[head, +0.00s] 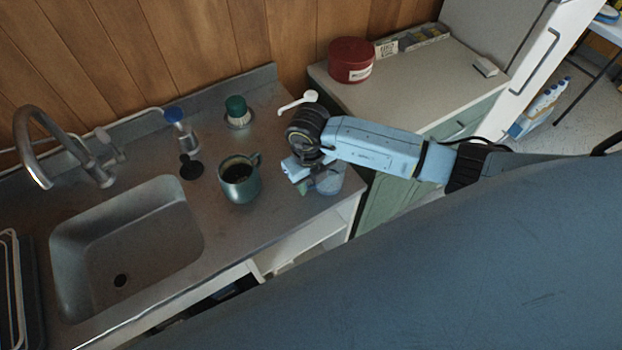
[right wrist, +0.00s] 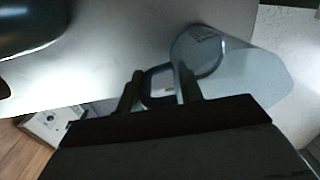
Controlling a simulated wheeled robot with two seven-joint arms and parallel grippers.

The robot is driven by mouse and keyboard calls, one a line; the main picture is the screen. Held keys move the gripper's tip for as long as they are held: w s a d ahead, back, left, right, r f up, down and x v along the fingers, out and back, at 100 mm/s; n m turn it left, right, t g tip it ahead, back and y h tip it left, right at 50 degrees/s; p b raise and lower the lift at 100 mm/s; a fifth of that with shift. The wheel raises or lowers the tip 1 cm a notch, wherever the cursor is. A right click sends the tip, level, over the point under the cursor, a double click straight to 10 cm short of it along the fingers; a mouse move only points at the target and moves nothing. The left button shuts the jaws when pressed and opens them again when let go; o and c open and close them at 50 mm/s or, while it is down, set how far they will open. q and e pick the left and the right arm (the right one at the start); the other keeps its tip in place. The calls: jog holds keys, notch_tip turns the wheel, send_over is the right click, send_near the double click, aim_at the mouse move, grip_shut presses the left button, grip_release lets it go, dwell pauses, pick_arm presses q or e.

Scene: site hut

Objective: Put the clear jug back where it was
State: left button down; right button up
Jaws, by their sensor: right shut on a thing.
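The clear jug (head: 330,182) is by the front right corner of the steel counter (head: 270,215), partly hidden by my right gripper. In the right wrist view the jug (right wrist: 240,72) shows as a see-through body, with its handle (right wrist: 160,84) between the fingers. My right gripper (head: 298,172) is shut on that handle; its fingers also show in the right wrist view (right wrist: 158,92). I cannot tell whether the jug's base touches the counter. My left gripper is not in view.
A teal mug (head: 240,180) of dark liquid stands left of my right gripper. Behind it are a blue-capped bottle (head: 187,135), a green-topped item (head: 237,110) and a white spout (head: 298,102). The sink (head: 125,245) is at left. A red tin (head: 351,60) stands on the pale cabinet.

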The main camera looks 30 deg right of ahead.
jog(key=shift+f, duration=0.2)
jog(key=shift+f, duration=0.2)
jog(key=o, duration=1.2)
jog(key=shift+o, duration=0.2)
jog(key=shift+r, duration=0.1)
jog(key=shift+r, duration=0.25)
notch_tip(320, 180, up, 12)
jog(key=shift+a+f+b, duration=0.15)
jog(key=shift+b, duration=0.4)
